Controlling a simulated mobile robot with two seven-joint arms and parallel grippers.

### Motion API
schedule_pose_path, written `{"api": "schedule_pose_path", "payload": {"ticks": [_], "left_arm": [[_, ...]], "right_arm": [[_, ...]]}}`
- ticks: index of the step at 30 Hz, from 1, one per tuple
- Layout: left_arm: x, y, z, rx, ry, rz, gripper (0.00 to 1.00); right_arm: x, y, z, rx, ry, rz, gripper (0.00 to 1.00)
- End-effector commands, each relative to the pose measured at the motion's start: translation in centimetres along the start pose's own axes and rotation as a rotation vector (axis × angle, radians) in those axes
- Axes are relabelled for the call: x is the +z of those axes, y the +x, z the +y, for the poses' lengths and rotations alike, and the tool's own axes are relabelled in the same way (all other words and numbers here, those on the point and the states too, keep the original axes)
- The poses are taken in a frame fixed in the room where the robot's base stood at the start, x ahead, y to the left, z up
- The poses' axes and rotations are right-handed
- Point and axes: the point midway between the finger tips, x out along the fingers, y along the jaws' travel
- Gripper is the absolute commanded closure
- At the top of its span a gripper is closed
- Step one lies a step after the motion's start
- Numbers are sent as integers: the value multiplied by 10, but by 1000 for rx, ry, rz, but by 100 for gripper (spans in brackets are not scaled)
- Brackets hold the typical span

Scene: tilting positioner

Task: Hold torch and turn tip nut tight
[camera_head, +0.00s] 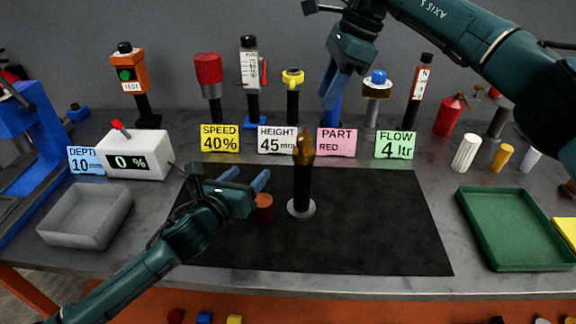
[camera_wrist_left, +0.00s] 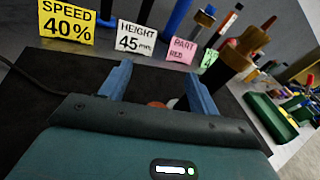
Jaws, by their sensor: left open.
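The torch (camera_head: 303,185) stands upright on a round pale base on the black mat, with a dark body and a copper-coloured tip (camera_head: 304,148). A short reddish-brown cylinder (camera_head: 263,210) stands on the mat left of it; I cannot tell if it is a nut. My left gripper (camera_head: 248,177) is open, left of the torch and apart from it, above the cylinder. Its two blue fingers also show in the left wrist view (camera_wrist_left: 160,88), with the torch (camera_wrist_left: 236,62) beyond the right finger. My right gripper (camera_head: 329,98) hangs above and behind the torch, fingers down; its opening is unclear.
The black mat (camera_head: 390,235) is mostly bare right of the torch. A grey bin (camera_head: 85,235) stands left, a green tray (camera_head: 515,262) right. Label cards, such as the yellow SPEED card (camera_head: 220,139), and several upright tools line the back. A white display box (camera_head: 135,160) reads 0 %.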

Motion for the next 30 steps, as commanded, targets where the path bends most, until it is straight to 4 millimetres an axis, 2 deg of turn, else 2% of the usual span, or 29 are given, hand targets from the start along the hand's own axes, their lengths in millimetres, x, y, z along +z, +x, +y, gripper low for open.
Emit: {"api": "schedule_pose_path", "payload": {"ticks": [1, 3, 6, 9, 14, 17, 26, 30], "left_arm": [[7, 4, -27, -38, 36, -27, 39], [14, 7, -54, -74, 93, -59, 39], [23, 9, -82, -108, 153, -95, 39], [29, 9, -99, -127, 189, -117, 39], [24, 10, -105, -134, 207, -128, 39], [10, 12, -102, -133, 205, -124, 39], [-47, 20, -90, -131, 201, -122, 39], [-42, 47, -94, -134, 205, -131, 39]], "right_arm": [[0, 0, 0, 0, 0, 0, 64], [0, 0, 0, 0, 0, 0, 64], [0, 0, 0, 0, 0, 0, 64], [0, 0, 0, 0, 0, 0, 64], [0, 0, 0, 0, 0, 0, 64], [0, 0, 0, 0, 0, 0, 64], [0, 0, 0, 0, 0, 0, 64], [0, 0, 0, 0, 0, 0, 64]]}}
